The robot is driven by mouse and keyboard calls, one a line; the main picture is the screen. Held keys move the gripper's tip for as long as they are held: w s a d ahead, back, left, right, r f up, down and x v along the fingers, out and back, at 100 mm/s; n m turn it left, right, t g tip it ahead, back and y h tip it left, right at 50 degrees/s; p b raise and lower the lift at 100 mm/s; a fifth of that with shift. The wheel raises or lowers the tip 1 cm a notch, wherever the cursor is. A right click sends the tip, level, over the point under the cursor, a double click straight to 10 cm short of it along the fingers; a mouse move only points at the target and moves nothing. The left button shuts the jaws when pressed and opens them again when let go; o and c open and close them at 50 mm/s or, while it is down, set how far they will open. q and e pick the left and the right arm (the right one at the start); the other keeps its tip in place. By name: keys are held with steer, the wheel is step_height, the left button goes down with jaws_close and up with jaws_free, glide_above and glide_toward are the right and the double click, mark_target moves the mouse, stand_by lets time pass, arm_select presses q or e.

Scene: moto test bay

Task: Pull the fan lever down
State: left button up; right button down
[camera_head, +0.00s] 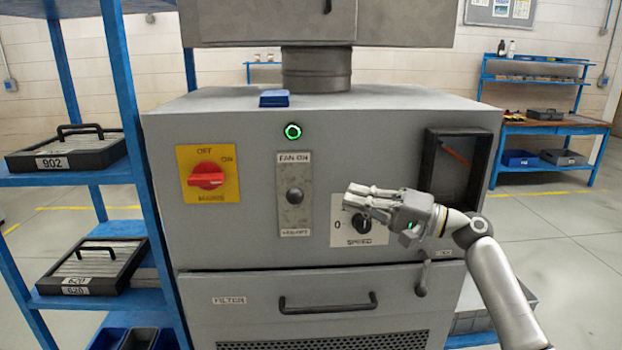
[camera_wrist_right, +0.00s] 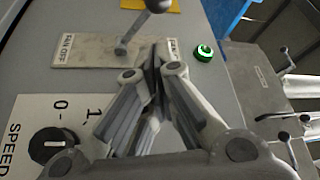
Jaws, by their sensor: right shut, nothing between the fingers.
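The fan lever (camera_head: 295,196) is a short rod with a dark ball knob on a grey plate (camera_head: 294,222) on the cabinet front. The plate has a FAN ON label at its top; in the right wrist view its other end reads FAN OFF (camera_wrist_right: 67,47). There the lever's knob (camera_wrist_right: 158,5) stands out from the plate, partly cut by the frame edge. My right gripper (camera_head: 350,192) is to the right of the lever, in front of the speed dial. Its fingers are closed and empty, apart from the lever. My left gripper is not in view.
A green-lit ring (camera_head: 293,131) is above the plate. A red mains switch (camera_head: 207,176) on yellow is to the left, and the speed dial (camera_wrist_right: 51,146) is beside the gripper. The filter drawer handle (camera_head: 327,307) is below.

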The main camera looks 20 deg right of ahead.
mark_target(295, 198)
steer(key=shift+s+a+r, duration=0.15)
steer(key=shift+a+r, duration=0.1)
steer(key=shift+r, duration=0.05)
steer(key=p+x, duration=0.4)
steer(key=x, duration=0.6)
steer(key=shift+f, duration=0.1)
